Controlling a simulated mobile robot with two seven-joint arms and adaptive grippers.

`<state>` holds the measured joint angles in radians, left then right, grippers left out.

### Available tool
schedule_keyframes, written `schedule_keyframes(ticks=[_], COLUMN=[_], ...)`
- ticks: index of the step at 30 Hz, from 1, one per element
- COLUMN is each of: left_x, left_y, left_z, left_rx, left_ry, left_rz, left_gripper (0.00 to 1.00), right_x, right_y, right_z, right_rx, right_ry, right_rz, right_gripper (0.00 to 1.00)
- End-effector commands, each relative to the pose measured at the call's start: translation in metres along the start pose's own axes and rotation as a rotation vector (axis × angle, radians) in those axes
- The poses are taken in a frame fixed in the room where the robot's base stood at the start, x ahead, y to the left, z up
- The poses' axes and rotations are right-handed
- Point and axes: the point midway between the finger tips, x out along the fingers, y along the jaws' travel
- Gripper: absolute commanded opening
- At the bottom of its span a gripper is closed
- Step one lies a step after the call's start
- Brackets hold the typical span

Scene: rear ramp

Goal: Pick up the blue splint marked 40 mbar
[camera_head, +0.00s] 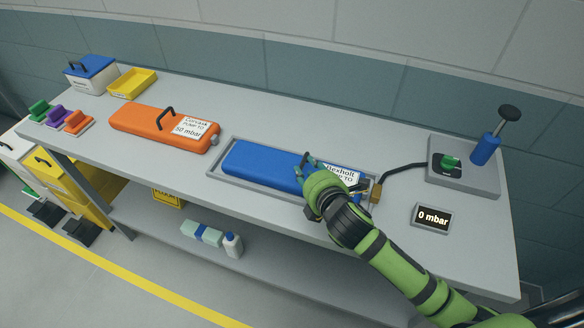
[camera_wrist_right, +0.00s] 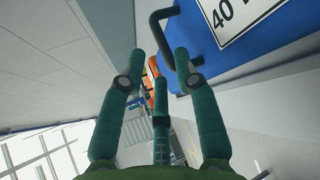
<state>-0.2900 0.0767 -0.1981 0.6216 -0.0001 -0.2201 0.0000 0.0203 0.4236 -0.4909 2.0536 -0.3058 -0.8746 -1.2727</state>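The blue splint (camera_head: 258,164) lies in a shallow grey tray (camera_head: 214,172) on the bench. Its white label (camera_head: 343,173) is partly covered by my right gripper in the head view. In the right wrist view the blue splint (camera_wrist_right: 207,52) shows a label (camera_wrist_right: 245,15) reading "40", with the rest cut off. Its black handle (camera_wrist_right: 155,28) stands just beyond the fingertips. My right gripper (camera_head: 308,160) is over the splint's handle area. In the right wrist view the right gripper (camera_wrist_right: 160,64) has its fingers spread, with nothing between them. My left gripper is not in view.
An orange splint (camera_head: 150,127) marked 50 mbar lies to the left. A pump unit (camera_head: 464,170) with a blue cylinder and a display (camera_head: 432,217) reading "0 mbar" stand at right. A yellow bin (camera_head: 132,83) sits at back left.

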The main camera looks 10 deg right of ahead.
Motion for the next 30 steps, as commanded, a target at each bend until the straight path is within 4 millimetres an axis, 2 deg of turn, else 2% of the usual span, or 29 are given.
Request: schedule_keyframes(ticks=[1, 3, 5, 8, 12, 15, 20, 22, 23, 30], left_x=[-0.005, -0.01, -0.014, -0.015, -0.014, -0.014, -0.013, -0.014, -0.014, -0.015], left_y=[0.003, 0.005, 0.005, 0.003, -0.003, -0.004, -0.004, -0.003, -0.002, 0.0], left_z=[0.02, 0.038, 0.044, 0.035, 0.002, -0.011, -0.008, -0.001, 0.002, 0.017], left_rx=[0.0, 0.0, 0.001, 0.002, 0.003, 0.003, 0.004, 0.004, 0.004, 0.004], left_ry=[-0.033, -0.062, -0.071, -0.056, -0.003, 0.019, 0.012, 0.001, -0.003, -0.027], left_rz=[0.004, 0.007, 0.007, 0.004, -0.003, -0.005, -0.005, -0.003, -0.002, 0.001], left_gripper=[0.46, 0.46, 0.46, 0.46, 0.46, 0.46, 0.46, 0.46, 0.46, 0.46], right_x=[0.005, 0.014, 0.022, 0.035, 0.046, 0.048, 0.048, 0.048, 0.048, 0.048], right_y=[0.002, 0.003, 0.002, 0.001, 0.0, 0.0, 0.0, 0.0, 0.0, 0.002], right_z=[0.001, 0.001, 0.001, 0.001, 0.0, 0.0, 0.0, 0.0, 0.0, 0.001], right_rx=[0.002, 0.003, 0.004, 0.004, 0.003, 0.004, 0.004, 0.004, 0.004, 0.005], right_ry=[-0.001, -0.002, -0.002, -0.002, -0.002, -0.001, -0.001, -0.001, -0.001, -0.002], right_rz=[0.0, 0.0, -0.002, -0.001, 0.0, 0.0, 0.0, 0.0, 0.0, 0.005], right_gripper=[0.31, 0.31, 0.31, 0.31, 0.31, 0.31, 0.31, 0.07, 0.0, 0.0])
